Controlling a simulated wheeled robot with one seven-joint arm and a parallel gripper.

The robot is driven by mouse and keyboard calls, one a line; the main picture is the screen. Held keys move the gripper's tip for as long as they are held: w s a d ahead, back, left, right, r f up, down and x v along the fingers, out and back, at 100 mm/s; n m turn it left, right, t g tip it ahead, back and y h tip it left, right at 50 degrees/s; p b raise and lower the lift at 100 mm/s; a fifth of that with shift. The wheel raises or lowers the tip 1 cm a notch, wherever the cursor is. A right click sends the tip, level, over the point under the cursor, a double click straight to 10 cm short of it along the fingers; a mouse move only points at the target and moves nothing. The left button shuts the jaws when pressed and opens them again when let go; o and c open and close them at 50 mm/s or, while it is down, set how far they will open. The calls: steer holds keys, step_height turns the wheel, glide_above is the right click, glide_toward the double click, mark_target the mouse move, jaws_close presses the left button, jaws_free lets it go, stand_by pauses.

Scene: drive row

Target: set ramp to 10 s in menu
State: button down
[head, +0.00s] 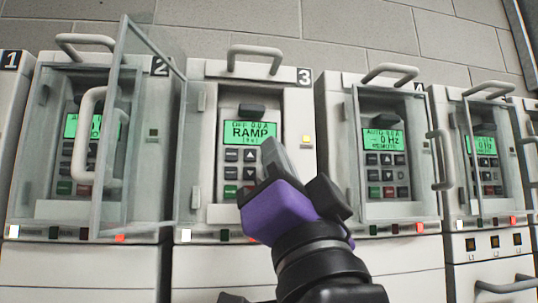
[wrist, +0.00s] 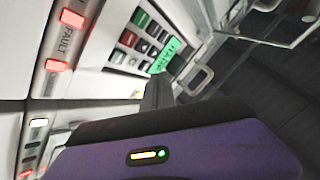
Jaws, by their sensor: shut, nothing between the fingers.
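The drive panel of cabinet 3 (head: 215,150) is uncovered. Its green display (head: 250,131) reads "OFF 0.0 A" and "RAMP", with a smaller bracketed value below that I cannot read surely. Under it is a keypad (head: 231,172) of dark keys with a green key at the lower left. My purple gripper (head: 271,150) is shut and empty, its tips in front of the keypad's right side, hiding some keys. I cannot tell whether the tips touch a key. The wrist view shows the keypad (wrist: 138,40) and part of the display (wrist: 163,56) beyond the dark fingers (wrist: 158,92).
An open clear door (head: 140,120) with a grey handle stands left of cabinet 3, in front of cabinet 2's panel. Cabinet 4 (head: 385,150) stands on the right, with a protruding handle (head: 440,160). Red lamps, one labelled FAULT (wrist: 72,18), show in the wrist view.

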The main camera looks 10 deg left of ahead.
steer(key=shift+s+d, duration=0.2)
steer(key=shift+s, duration=0.55)
steer(key=shift+s+d, duration=0.25)
steer(key=shift+s, duration=0.55)
steer(key=shift+s+d, duration=0.2)
steer(key=shift+s, duration=0.55)
